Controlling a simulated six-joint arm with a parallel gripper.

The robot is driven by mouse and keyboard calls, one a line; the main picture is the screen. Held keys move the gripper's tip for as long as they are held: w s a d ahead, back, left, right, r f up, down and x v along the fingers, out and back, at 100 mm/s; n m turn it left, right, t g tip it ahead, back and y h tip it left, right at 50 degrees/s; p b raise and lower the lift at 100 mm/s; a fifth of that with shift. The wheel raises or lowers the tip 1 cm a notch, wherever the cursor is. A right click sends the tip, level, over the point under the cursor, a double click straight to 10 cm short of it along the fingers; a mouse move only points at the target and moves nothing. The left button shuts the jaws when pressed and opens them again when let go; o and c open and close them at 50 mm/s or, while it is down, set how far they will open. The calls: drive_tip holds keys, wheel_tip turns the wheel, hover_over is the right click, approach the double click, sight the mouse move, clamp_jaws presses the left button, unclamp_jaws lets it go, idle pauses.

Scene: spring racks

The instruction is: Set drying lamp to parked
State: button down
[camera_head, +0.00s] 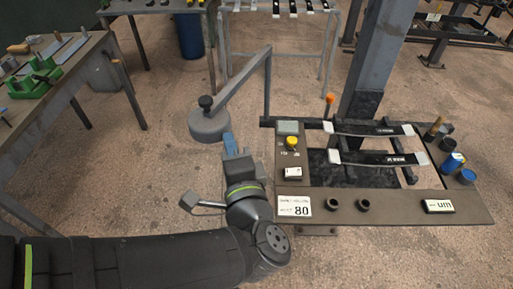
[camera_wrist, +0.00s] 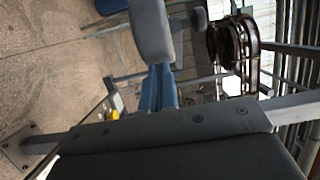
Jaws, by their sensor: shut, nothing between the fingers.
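The drying lamp appears to be the round grey head (camera_head: 208,125) with a black knob (camera_head: 206,102) on top, on a grey swing arm (camera_head: 243,79) that runs up right to a thin upright post. The head hangs left of the work table, over open floor. A grey rounded part, likely the lamp head, also shows in the wrist view (camera_wrist: 152,30). My gripper (camera_head: 228,140) has blue fingers, shut and empty, just below right of the lamp head. In the wrist view the shut fingers (camera_wrist: 158,85) point toward that grey part; whether they touch it is unclear.
The work table (camera_head: 390,207) at right holds two leaf springs (camera_head: 375,129), a yellow knob (camera_head: 292,143), an orange-topped lever (camera_head: 329,99), a card reading 80 (camera_head: 294,206) and several cylinders. A grey column (camera_head: 378,60) stands behind it. A bench (camera_head: 50,85) is at left.

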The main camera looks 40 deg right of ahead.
drive_tip(key=shift+w+a, duration=0.55)
drive_tip(key=shift+w, duration=0.15)
drive_tip(key=shift+w+a, duration=0.2)
drive_tip(key=shift+a, duration=0.05)
drive_tip(key=shift+a, duration=0.1)
drive_tip(key=shift+s+a, duration=0.15)
drive_tip(key=shift+s, duration=0.05)
drive_tip(key=v, duration=0.7)
drive_tip(key=shift+d, duration=0.3)
drive_tip(key=shift+s, duration=0.15)
drive_tip(key=shift+w, duration=0.2)
idle(0.5)
drive_tip(key=shift+x, duration=2.7)
